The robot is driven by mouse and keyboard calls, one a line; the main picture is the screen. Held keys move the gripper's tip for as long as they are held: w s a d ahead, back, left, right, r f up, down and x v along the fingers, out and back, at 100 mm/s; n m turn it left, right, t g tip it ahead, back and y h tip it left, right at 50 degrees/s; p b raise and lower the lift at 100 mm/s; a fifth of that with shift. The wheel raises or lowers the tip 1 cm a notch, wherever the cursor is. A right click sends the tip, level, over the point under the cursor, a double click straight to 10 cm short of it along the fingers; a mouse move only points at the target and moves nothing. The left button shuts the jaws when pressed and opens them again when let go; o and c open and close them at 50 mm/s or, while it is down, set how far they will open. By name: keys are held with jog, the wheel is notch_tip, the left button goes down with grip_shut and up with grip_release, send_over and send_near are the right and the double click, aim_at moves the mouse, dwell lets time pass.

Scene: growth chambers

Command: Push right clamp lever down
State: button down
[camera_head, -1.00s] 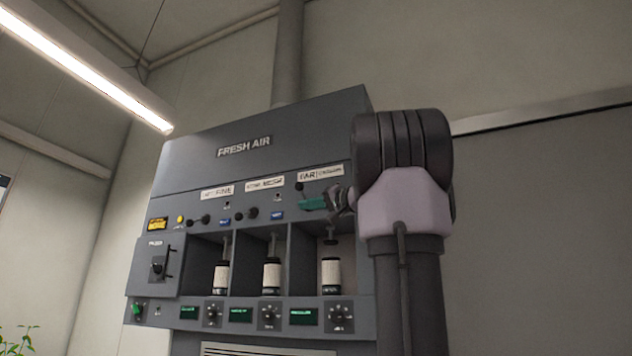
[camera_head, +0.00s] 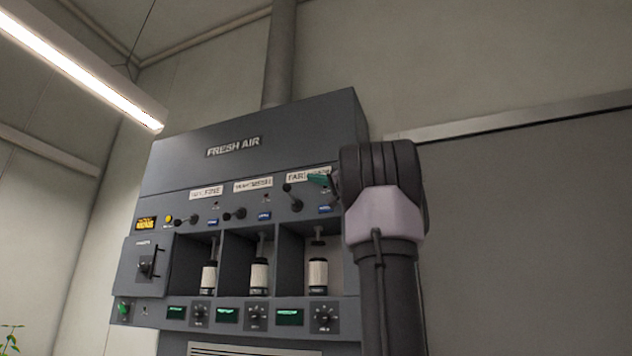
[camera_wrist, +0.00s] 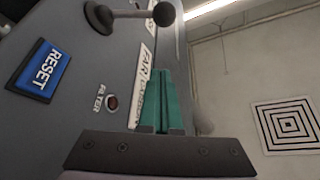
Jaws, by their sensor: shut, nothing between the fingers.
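The right clamp lever (camera_head: 296,204) is a dark rod with a ball knob, on the panel under the right label. It points up and slightly left in the head view. In the wrist view the lever (camera_wrist: 132,14) crosses the top, its round pivot at left and its knob at right. My gripper (camera_head: 312,179) has teal fingers, shut and empty. It is up and right of the lever's pivot, beside the knob, in front of the right label. The fingers (camera_wrist: 166,76) lie below the knob in the wrist view, with a visible gap. My wrist hides the panel's right edge.
Below are open bays with white filter cartridges (camera_head: 318,272). A blue RESET button (camera_wrist: 40,70) is near the right lever.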

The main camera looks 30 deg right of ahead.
aim_at(292, 198)
jog(key=w+a, duration=0.4)
jog(key=shift+w+f, duration=0.3)
jog(key=shift+f, duration=0.1)
jog(key=shift+s+a+f+n+y, duration=0.15)
jog(key=shift+a+f+n+y, duration=0.2)
jog(key=shift+n+y, duration=0.45)
dwell(0.3)
jog(key=f+n+g+y, duration=0.1)
jog(key=n+y, duration=0.1)
jog(key=n, duration=0.1)
jog(key=f+n+g+y, duration=0.1)
jog(key=f+n, duration=0.1)
jog(key=n, duration=0.2)
jog(key=s+a+f+n+g+y, duration=0.1)
jog(key=f+n+y, duration=0.1)
jog(key=n, duration=0.2)
jog(key=shift+a+f+y, duration=0.1)
jog(key=shift+f+y, duration=0.1)
jog(key=shift+y, duration=0.1)
jog(key=shift+w+f, duration=0.15)
jog(key=shift+f, duration=0.6)
jog(key=shift+d, duration=0.2)
